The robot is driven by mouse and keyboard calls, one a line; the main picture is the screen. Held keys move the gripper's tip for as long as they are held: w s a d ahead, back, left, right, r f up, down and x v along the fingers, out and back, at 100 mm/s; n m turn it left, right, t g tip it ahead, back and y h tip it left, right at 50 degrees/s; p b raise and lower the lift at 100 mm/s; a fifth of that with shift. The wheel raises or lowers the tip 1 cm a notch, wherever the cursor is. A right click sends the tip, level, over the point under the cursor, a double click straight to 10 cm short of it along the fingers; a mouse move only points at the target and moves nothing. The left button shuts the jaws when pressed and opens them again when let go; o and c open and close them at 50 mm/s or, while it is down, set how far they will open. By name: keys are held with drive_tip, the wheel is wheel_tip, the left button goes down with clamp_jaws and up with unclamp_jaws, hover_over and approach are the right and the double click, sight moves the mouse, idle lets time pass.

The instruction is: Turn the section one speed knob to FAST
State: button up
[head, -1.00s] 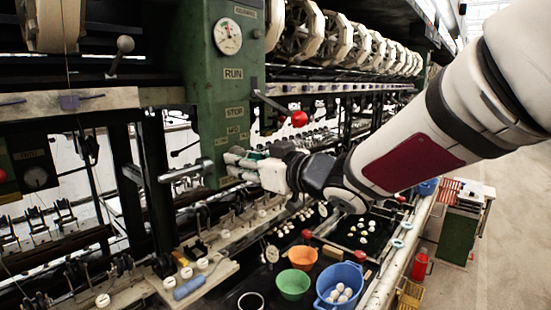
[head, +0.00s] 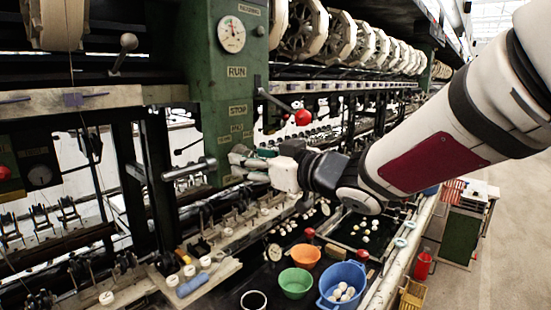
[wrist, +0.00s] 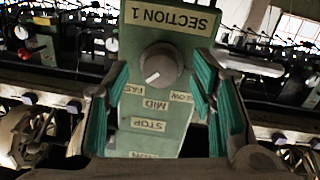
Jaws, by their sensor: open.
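The section one speed knob (wrist: 160,64) is a round grey dial on a green panel (wrist: 176,113), seen upside down in the wrist view. The SECTION 1 label is above it in the picture, FAST at lower left, MID below and SLOW at lower right. A pale mark on the knob's face is toward its lower left, on the MID and FAST side. My gripper (wrist: 157,92) is open, its teal fingers on either side of the panel with the knob between them, apart from it. In the head view my gripper (head: 250,158) is beside the green post, and the knob is hidden.
The green post (head: 216,95) carries a gauge (head: 231,34) and RUN and STOP labels. A red-balled lever (head: 302,117) sticks out above my gripper. Below are a blue basin (head: 343,280), a green bowl (head: 295,283) and an orange bowl (head: 306,256).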

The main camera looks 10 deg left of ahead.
drive_tip(key=v, duration=1)
drive_tip(key=shift+d, duration=0.2)
drive_tip(key=shift+s, duration=0.15)
drive_tip(key=s+d+f+m+t+h, duration=0.1)
drive_tip(key=d+f+m+t+h, duration=0.15)
drive_tip(key=d+m+h, duration=1.35)
drive_tip(key=s+d+f+n+g+y, duration=0.1)
drive_tip(key=s+d+f+g, duration=0.2)
drive_tip(key=s, duration=0.7)
drive_tip(key=s+d+f+n+g+y, duration=0.1)
drive_tip(key=s+d+f+n+g, duration=0.1)
drive_tip(key=s+d+f, duration=0.3)
drive_tip(key=s+g, duration=0.1)
drive_tip(key=s, duration=0.3)
drive_tip(key=shift+s+d+f+g, duration=0.15)
drive_tip(key=shift+s+f+g, duration=0.15)
drive_tip(key=shift+s+g, duration=0.1)
